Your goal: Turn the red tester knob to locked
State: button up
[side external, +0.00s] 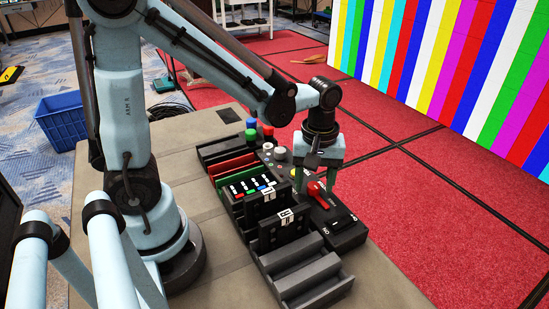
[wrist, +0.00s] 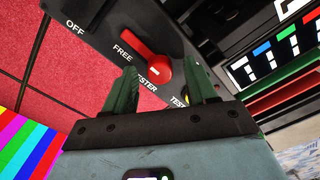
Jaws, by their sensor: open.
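The red tester knob (wrist: 146,62) is mounted on a black tester box (wrist: 88,32). In the wrist view its lever points to the upper left, close to the printed word FREE. In the side view, the red knob (side external: 316,190) sits below my gripper (side external: 316,183). My gripper (wrist: 160,72) is open, with one green finger on each side of the knob's round end in the wrist view. I cannot tell whether either finger touches the knob. The word locked is not readable on the panel; part of the lettering is hidden by the fingers.
A rack (side external: 305,275) with black slots and upright modules (side external: 280,228) stands left of the knob, close to my gripper. Blue, green and red buttons (side external: 251,123) stand behind. The table (side external: 380,285) is bare at the front right. A striped video wall (side external: 460,60) stands beyond.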

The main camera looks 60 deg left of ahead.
jog(key=c, duration=1.1)
jog(key=shift+o, duration=0.2)
jog(key=shift+m, duration=0.3)
jog(key=m, duration=0.3)
jog(key=shift+m, duration=0.4)
jog(key=m, duration=0.4)
jog(key=shift+m, duration=0.3)
jog(key=m, duration=0.8)
jog(key=shift+m, duration=0.3)
